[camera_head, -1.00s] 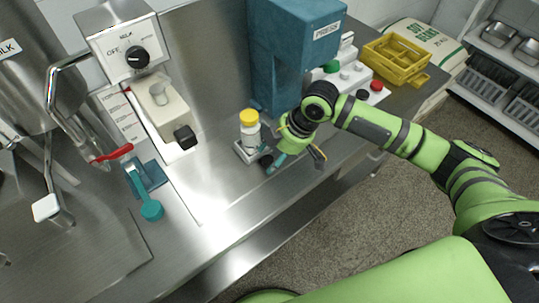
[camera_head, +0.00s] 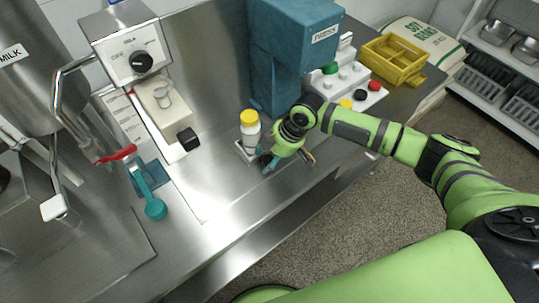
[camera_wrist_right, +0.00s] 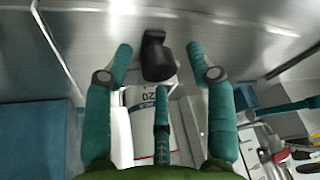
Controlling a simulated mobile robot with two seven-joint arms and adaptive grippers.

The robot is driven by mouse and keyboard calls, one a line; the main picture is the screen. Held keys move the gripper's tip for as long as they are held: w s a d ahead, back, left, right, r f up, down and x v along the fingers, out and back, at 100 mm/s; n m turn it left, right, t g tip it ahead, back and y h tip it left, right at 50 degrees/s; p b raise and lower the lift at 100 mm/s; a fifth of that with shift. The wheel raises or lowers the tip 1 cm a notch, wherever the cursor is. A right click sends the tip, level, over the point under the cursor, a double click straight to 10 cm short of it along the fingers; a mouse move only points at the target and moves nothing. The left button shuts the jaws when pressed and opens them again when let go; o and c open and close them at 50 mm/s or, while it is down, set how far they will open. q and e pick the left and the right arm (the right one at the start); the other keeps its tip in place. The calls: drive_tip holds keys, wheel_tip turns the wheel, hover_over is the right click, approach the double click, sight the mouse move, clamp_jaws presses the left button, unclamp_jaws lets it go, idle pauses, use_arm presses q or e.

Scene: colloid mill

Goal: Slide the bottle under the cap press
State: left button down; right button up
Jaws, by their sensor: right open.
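A white bottle (camera_head: 251,137) with a yellow cap stands upright on a small metal slide (camera_head: 242,152) on the counter. The blue cap press (camera_head: 290,40) stands behind it, to the right. My right gripper (camera_head: 268,165) is open, just right of the bottle and low over the counter. A white labelled surface behind the knob, probably the bottle (camera_wrist_right: 138,97), is partly covered by the middle finger. My left gripper is out of view.
A button panel (camera_head: 358,92) and yellow crate (camera_head: 393,62) lie right of the press. The mill's white spout block (camera_head: 163,110) and a teal scoop (camera_head: 150,195) are on the left. The counter in front of the bottle is clear.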

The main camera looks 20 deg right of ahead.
clamp_jaws()
drive_tip(key=shift+d, duration=0.1)
drive_tip(key=w+d+b, duration=0.2)
drive_tip(key=d, duration=0.3)
drive_tip(key=w+d+b, duration=0.2)
drive_tip(key=d, duration=0.3)
drive_tip(key=w+d+b, duration=0.2)
drive_tip(key=d, duration=0.3)
drive_tip(key=shift+d, duration=0.1)
drive_tip(key=shift+w+d+r+b, duration=0.1)
drive_tip(key=shift+w+d+b, duration=0.1)
drive_tip(key=shift+d, duration=0.25)
drive_tip(key=shift+w+d+r+b, duration=0.1)
drive_tip(key=shift+d+b, duration=0.05)
drive_tip(key=shift+d, duration=0.35)
unclamp_jaws()
